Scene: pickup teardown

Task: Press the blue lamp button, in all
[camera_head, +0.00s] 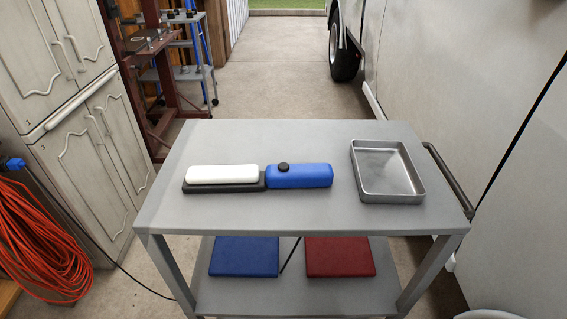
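A blue lamp (300,176) lies on the top of the grey cart, with a dark round button (283,168) on its upper side near its left end. A white bar (223,174) on a dark base (194,187) joins the blue body at its left. The white bar shows no visible glow. Neither of my grippers is in the head view. Nothing covers the button.
A metal tray (420,194), which looks empty, sits at the right of the cart top (262,218). A blue mat (245,257) and a red mat (340,257) lie on the lower shelf. Cabinets (72,110) stand left, a white vehicle (470,95) right. The front of the cart top is clear.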

